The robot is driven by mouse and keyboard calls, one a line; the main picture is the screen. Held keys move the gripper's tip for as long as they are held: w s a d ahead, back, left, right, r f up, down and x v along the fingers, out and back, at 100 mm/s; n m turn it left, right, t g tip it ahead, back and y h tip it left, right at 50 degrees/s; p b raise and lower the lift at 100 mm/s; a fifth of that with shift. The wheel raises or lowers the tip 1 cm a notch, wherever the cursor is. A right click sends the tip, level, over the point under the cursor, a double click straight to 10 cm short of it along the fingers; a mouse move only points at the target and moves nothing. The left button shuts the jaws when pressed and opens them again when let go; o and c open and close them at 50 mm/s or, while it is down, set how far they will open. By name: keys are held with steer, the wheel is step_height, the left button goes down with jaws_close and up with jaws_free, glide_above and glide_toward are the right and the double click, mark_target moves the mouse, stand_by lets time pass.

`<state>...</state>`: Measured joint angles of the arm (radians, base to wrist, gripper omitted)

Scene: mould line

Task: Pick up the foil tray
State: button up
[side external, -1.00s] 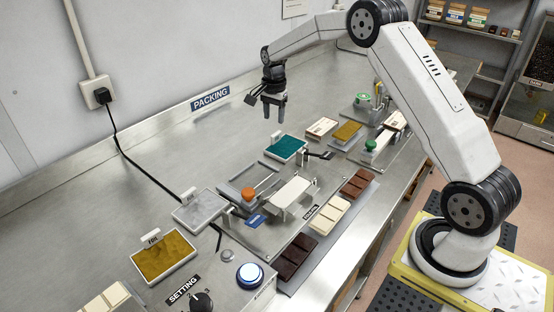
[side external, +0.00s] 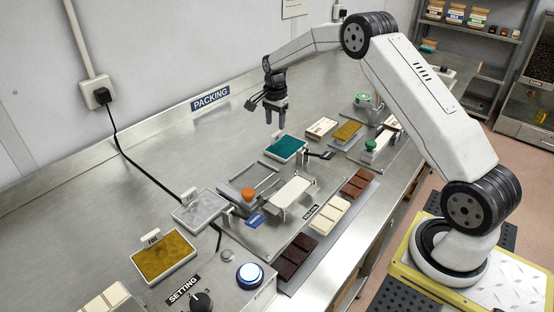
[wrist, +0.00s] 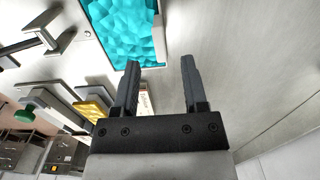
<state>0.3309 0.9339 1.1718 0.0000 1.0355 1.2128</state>
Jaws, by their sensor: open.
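A white tray of gold crinkled foil (side external: 164,260), with an upright tag that seems to read FOIL, sits at the front left of the steel bench. A silver-grey tray (side external: 202,211) lies behind it, and a tray of teal foil (side external: 286,149) lies further back. The teal tray also shows at the top of the wrist view (wrist: 122,30), ahead of the fingers and left of centre. My gripper (side external: 275,122) is open and empty, pointing down above the bench just behind the teal tray. In the wrist view its two fingers (wrist: 159,72) are apart with nothing between them.
Chocolate bars (side external: 296,256) lie on a strip along the bench's front edge. An orange-knobbed fixture (side external: 248,194) and a cream mould (side external: 291,196) stand mid-bench. The bench near the PACKING sign (side external: 210,97) is clear.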

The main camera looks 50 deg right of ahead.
mark_target(276, 133)
steer(key=shift+d+f, duration=0.1)
steer(key=shift+f, duration=2.5)
jaws_close()
